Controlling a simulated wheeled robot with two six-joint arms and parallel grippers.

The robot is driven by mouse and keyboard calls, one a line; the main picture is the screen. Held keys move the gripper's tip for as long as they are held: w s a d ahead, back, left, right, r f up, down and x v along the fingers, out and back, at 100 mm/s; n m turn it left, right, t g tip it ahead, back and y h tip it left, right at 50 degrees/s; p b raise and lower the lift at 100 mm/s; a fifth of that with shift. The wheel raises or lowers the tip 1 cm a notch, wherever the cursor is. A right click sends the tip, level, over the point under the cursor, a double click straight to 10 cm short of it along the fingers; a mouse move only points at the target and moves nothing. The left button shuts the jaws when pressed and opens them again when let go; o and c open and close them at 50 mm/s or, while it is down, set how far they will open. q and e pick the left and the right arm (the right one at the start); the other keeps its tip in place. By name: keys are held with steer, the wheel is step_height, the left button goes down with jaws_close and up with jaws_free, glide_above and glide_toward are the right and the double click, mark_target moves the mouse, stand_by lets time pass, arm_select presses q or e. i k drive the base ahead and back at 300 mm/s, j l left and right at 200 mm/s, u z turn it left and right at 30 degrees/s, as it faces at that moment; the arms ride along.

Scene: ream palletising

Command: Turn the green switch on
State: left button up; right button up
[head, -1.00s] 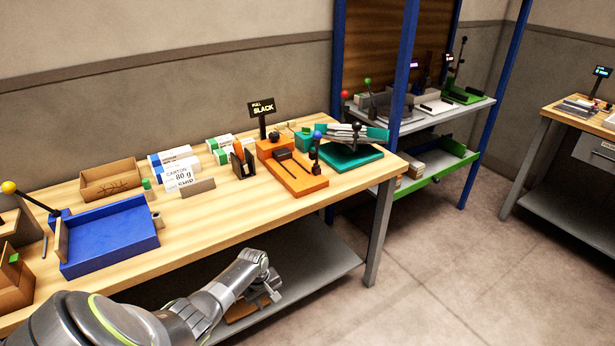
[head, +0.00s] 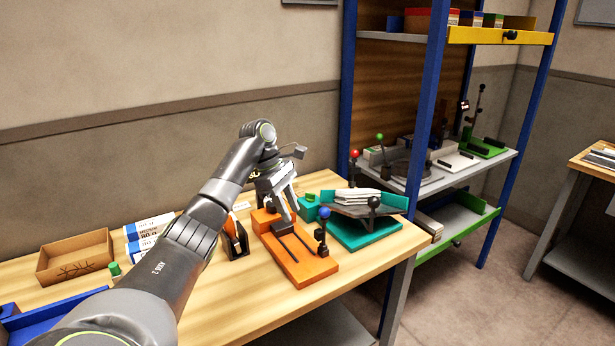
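A lever with a green ball knob (head: 380,137) stands on the grey shelf of the blue-posted rack, beside a lever with a red ball knob (head: 355,153). The green knob's stem leans slightly; I cannot tell whether this is its on or off position. My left gripper (head: 289,208) hangs over the orange device (head: 297,262) on the wooden table, to the left of and nearer than the green knob, apart from it. Its fingers look parted, with nothing seen between them. My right gripper is not in view.
A teal device (head: 365,232) with stacked sheets and a black-knobbed lever stands right of the orange one, which has a blue-knobbed lever (head: 324,213). A blue rack post (head: 425,110) rises in front of the shelf. A cardboard box (head: 75,258) lies at left.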

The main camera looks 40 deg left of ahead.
mark_target(310, 197)
steer(key=i+j, duration=0.95)
steer(key=j, duration=0.1)
